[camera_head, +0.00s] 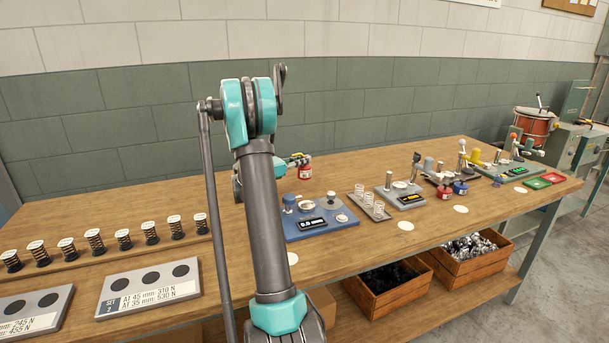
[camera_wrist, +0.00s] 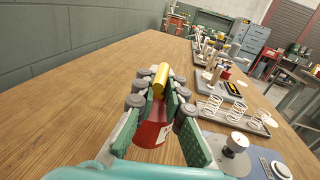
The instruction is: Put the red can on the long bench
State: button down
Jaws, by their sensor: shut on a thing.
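The red can (camera_head: 305,173) shows beyond my arm in the head view, over the long bench (camera_head: 345,185). In the wrist view, the red can (camera_wrist: 150,134) sits between my gripper's two green-padded fingers (camera_wrist: 162,108), which are shut on it. A yellow cylinder (camera_wrist: 160,78) shows just above the can between the fingers; I cannot tell if it is part of it. My gripper (camera_head: 300,160) is partly hidden behind my arm in the head view. I cannot tell whether the can's base touches the bench top.
A blue tester plate (camera_head: 318,228) stands close by on the near side, with a tray of springs (camera_head: 370,208) to its right. Several black springs (camera_head: 95,243) line the left. Bare wood lies behind the plate, before the wall. Crates (camera_head: 390,290) sit below.

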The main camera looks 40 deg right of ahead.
aim_at(299, 174)
jog(key=shift+f, duration=2.9)
jog(key=c, duration=1.6)
grip_release()
jog(key=shift+f, duration=0.1)
jog(key=shift+c, duration=0.2)
jog(key=a, duration=0.7)
jog(key=shift+w+a, duration=0.1)
jog(key=shift+a, duration=0.15)
